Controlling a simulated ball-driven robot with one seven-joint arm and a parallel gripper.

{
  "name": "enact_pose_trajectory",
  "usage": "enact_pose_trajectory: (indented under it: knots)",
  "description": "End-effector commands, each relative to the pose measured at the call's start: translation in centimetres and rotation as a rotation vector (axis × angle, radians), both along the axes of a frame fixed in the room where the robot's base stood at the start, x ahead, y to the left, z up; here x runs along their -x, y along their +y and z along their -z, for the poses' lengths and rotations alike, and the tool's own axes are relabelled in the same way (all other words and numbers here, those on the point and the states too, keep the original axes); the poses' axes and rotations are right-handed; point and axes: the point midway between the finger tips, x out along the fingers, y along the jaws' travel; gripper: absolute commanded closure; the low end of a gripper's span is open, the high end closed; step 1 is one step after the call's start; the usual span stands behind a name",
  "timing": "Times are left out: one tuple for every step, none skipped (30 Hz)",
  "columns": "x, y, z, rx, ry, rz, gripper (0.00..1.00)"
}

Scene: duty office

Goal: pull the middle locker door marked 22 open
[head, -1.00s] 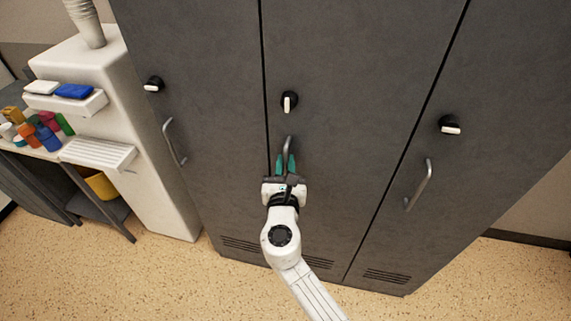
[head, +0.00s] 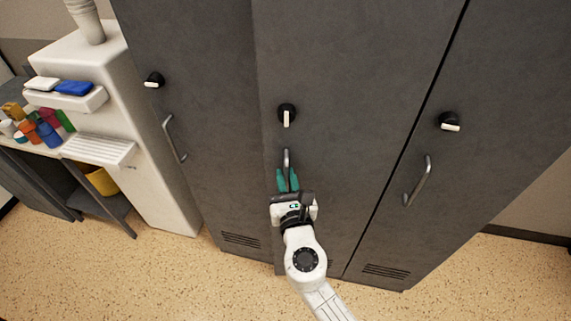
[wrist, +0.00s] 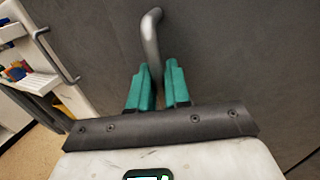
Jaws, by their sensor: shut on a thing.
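The middle locker door (head: 345,75) is dark grey and stands slightly open, its left edge out from the left locker's front. No number is legible on it. Its black knob with a white pointer (head: 287,115) points downward. Its vertical metal handle (head: 287,158) is below the knob. My gripper (head: 288,182), with green fingers, is shut on the lower part of this handle. In the wrist view the handle (wrist: 151,38) rises from between the two green fingers (wrist: 158,88); its lower end is hidden by them.
The left locker door has a handle (head: 174,139) and a sideways knob (head: 154,80); the right door has a handle (head: 418,181) and knob (head: 450,121). A white unit (head: 150,150) and a shelf with coloured cups (head: 47,133) stand left. The speckled floor (head: 130,270) in front is clear.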

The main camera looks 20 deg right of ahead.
Motion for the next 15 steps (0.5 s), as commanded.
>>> enact_pose_trajectory:
  knots:
    - [1.3,0.1,0.2,0.001,0.002,-0.038,1.00]
    - [1.8,0.3,0.2,0.001,0.001,-0.060,1.00]
    - [2.5,0.4,0.2,0.001,0.001,-0.088,1.00]
    - [3.0,0.5,0.2,0.001,0.000,-0.106,1.00]
    - [3.4,0.6,0.2,0.001,0.001,-0.124,1.00]
    - [3.9,0.7,0.2,0.001,0.000,-0.144,1.00]
    - [4.2,0.7,0.2,0.001,0.000,-0.158,1.00]
    - [4.5,0.8,0.2,0.000,0.000,-0.171,1.00]
    - [4.9,0.8,0.1,0.000,0.000,-0.187,1.00]
    - [5.2,0.8,0.2,0.000,0.001,-0.196,1.00]
    - [5.4,0.9,0.1,-0.001,-0.001,-0.206,1.00]
    - [5.7,0.9,0.1,0.000,-0.001,-0.217,1.00]
    - [5.9,0.9,0.1,0.000,0.000,-0.224,1.00]
    - [6.1,0.9,0.1,0.001,0.000,-0.232,1.00]
    - [6.3,0.9,0.1,0.001,0.000,-0.239,1.00]
